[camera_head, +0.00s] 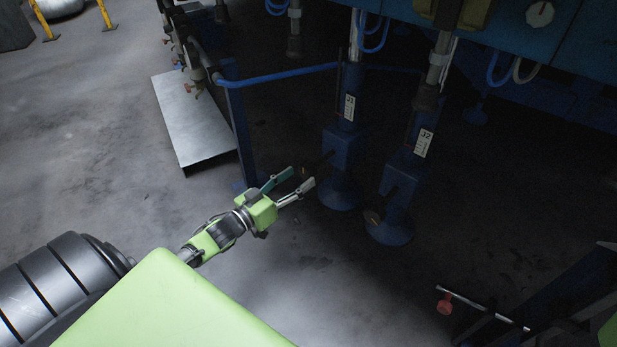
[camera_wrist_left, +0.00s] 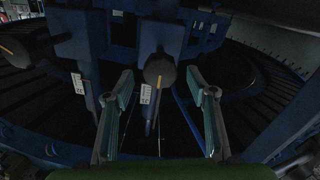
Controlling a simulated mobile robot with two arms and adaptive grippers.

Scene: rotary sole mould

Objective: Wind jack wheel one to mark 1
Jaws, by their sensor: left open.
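Jack J1 (camera_head: 343,145) is a dark blue column with a white J1 label (camera_head: 348,107). Its round dark handwheel (camera_wrist_left: 160,72) bears an orange mark and lies ahead, between the finger lines, in the left wrist view. That view appears upside down. In the head view the wheel is hard to make out in shadow. My left gripper (camera_head: 297,184) is open, with fingers spread towards the wheel from the left; it also shows in the left wrist view (camera_wrist_left: 168,88). I cannot tell whether it touches the wheel. My right gripper is not in view.
Jack J2 (camera_head: 405,172) stands close to the right of J1; its wheel (camera_wrist_left: 20,46) shows in the left wrist view. A blue pipe (camera_head: 280,76) runs left from J1. A metal plate (camera_head: 193,118) lies at left. A rod with a red knob (camera_head: 444,307) is lower right.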

